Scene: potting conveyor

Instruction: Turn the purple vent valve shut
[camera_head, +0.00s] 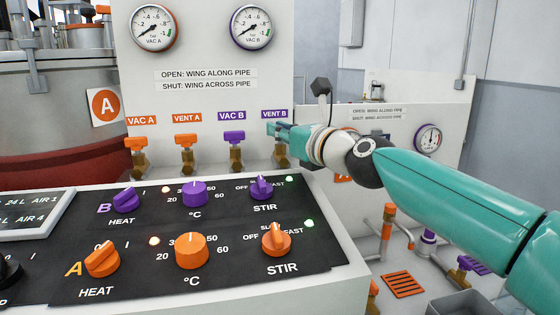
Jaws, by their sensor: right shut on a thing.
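The purple VENT B valve stands under its purple label (274,114) at the right end of the valve row on the white panel. Its brass body (281,153) shows below my right gripper (277,131). The teal fingers are shut at the height of the valve's wing and cover it, so I cannot tell how the wing is turned. The right arm comes in from the right edge. My left gripper is not in view.
Close to the left are the purple VAC B valve (234,138), then the orange VENT A (186,141) and VAC A (135,144) valves. The knob console (340,276) fills the front. A panel sign says open is wing along pipe, shut is wing across.

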